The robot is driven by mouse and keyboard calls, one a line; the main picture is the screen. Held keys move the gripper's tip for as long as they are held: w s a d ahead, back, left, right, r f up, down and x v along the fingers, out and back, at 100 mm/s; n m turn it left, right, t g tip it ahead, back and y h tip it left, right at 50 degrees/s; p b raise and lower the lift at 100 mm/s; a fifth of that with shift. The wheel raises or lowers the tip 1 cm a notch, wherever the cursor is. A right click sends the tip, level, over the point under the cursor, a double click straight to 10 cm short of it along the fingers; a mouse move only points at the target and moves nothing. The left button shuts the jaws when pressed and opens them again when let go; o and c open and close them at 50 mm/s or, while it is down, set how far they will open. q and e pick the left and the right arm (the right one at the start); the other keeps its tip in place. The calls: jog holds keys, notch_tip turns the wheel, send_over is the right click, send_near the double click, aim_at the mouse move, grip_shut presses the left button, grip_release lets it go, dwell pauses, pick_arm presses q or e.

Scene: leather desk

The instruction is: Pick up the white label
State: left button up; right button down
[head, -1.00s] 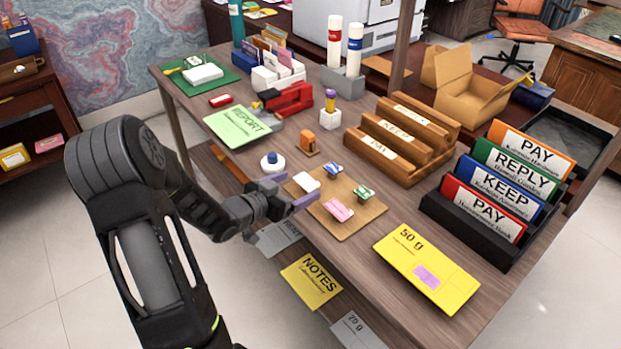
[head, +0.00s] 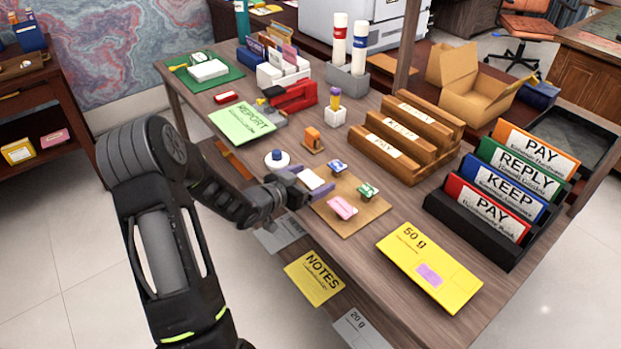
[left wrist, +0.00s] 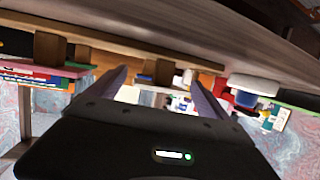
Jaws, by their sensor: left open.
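The white label (head: 312,179) is on the brown board (head: 352,222) near the desk's front edge, at its left end. My left gripper (head: 306,182) reaches in from the left and is open. In the head view its two purple-grey fingers lie on either side of the label, one behind it and one in front. I cannot tell whether they touch it. In the left wrist view the open fingers (left wrist: 160,95) point away from the camera; I cannot make out the label clearly there. My right gripper is not in view.
A pink piece (head: 342,207), a blue-and-white piece (head: 337,166) and a green piece (head: 368,191) share the board. A white round item with a blue top (head: 277,158) stands close behind the gripper. A yellow 50 g envelope (head: 428,267) lies to the right.

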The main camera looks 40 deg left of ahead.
pick_arm(q)
jog(key=x, duration=0.2)
jog(key=shift+w+f, duration=0.15)
jog(key=shift+w, duration=0.2)
jog(key=c, duration=1.3)
notch_tip(320, 180, up, 10)
jog(key=shift+r, duration=0.1)
jog(key=shift+c, duration=0.2)
dwell(0.9)
